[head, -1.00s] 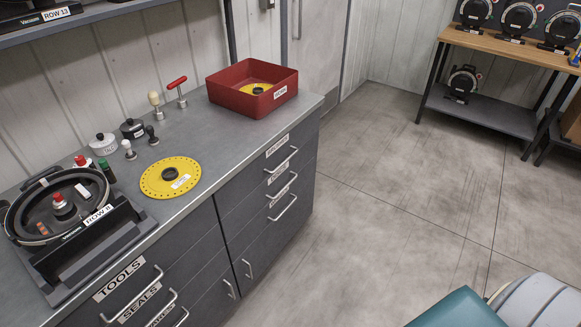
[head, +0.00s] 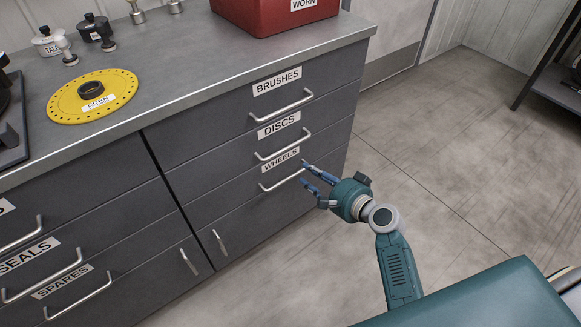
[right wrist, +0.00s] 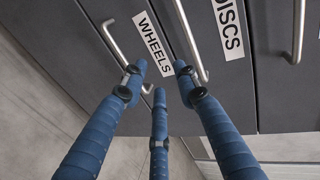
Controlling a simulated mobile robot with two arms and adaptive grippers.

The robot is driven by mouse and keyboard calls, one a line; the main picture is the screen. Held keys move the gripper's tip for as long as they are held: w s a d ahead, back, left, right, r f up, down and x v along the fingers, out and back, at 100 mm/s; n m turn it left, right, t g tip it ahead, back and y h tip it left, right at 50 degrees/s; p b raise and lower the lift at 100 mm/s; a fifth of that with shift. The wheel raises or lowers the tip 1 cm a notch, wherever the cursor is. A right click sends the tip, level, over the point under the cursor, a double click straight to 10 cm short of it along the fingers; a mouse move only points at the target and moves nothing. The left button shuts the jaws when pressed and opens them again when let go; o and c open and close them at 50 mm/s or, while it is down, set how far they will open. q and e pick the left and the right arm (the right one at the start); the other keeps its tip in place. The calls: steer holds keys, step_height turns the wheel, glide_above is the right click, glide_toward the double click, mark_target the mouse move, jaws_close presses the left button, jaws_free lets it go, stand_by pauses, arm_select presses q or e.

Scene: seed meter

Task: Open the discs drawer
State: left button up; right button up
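The discs drawer (head: 215,161) is the middle of three labelled drawers in the grey cabinet and is shut. Its silver bar handle (head: 283,145) is below the DISCS label (head: 279,124); the handle also shows in the right wrist view (right wrist: 190,40). My right gripper (head: 304,174) is open and empty, in front of the drawers' right side, beside the right end of the wheels handle (head: 283,180) and below the discs handle. In the right wrist view its blue fingers (right wrist: 160,78) are spread, with tips near both handles; contact is unclear. My left gripper is out of view.
The brushes drawer (head: 215,125) is above and the wheels drawer (head: 215,200) below, both shut. On the worktop are a red WORN bin (head: 265,14) and a yellow disc (head: 65,103). Open floor (head: 440,160) lies right of the cabinet.

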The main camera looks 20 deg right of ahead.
steer(key=t, duration=0.1)
glide_toward(290, 145)
steer(key=f, duration=0.1)
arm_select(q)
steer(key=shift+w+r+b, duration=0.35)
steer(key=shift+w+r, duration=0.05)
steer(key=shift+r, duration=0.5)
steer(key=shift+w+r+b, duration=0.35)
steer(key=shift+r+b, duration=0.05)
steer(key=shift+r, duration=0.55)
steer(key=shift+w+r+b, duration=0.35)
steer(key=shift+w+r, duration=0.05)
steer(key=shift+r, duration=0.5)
arm_select(e)
steer(key=shift+y, duration=0.4)
steer(key=shift+x, duration=4.95)
steer(key=shift+d+f, duration=0.1)
steer(key=shift+d, duration=0.05)
steer(key=shift+c, duration=0.5)
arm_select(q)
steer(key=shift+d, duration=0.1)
arm_select(e)
jaws_close()
